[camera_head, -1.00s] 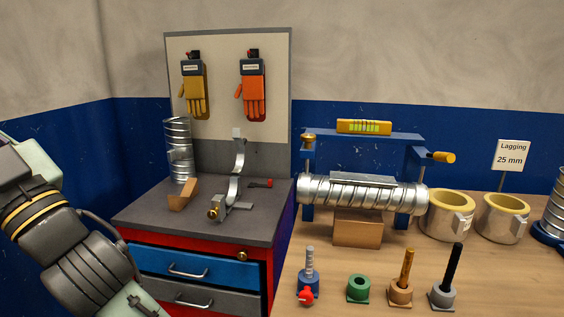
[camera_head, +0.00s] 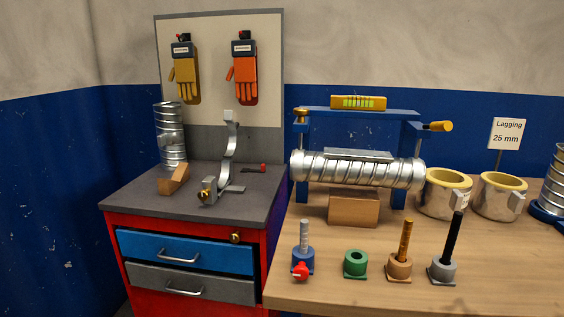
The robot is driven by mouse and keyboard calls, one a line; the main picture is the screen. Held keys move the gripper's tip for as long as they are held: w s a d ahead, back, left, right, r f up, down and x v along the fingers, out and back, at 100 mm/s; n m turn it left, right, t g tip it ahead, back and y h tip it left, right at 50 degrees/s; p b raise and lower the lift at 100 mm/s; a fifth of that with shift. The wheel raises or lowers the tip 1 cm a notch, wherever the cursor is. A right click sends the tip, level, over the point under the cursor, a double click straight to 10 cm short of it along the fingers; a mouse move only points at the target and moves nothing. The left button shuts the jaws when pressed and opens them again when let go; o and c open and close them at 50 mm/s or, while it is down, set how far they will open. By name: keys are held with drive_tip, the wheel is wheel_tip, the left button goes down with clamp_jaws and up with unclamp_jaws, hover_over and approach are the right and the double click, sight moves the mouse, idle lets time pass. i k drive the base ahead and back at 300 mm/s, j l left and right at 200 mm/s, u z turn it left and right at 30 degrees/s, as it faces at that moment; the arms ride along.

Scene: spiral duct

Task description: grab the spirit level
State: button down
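The spirit level (camera_head: 358,103) is a short yellow bar with a green window. It lies flat on the blue crossbar (camera_head: 320,110) of a stand at the back of the wooden bench. The crossbar is above a silver spiral duct (camera_head: 358,169). Nothing covers the level from this side. My gripper is not in view, and no part of my arm shows now.
Lagged rings (camera_head: 443,193) stand right. A red drawer cabinet (camera_head: 190,265) stands left.

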sight(337, 102)
drive_tip(key=l+u, duration=0.15)
drive_tip(key=u, duration=1.1)
drive_tip(key=k+l, duration=0.2)
drive_tip(key=l, duration=0.2)
drive_tip(key=k+l, duration=0.2)
drive_tip(key=l, duration=0.2)
drive_tip(key=k+l, duration=0.2)
drive_tip(key=l, duration=0.2)
drive_tip(key=k+l, duration=0.2)
drive_tip(key=l, duration=0.2)
drive_tip(key=i+l, duration=0.75)
drive_tip(key=i+j+u, duration=0.05)
drive_tip(key=i, duration=0.05)
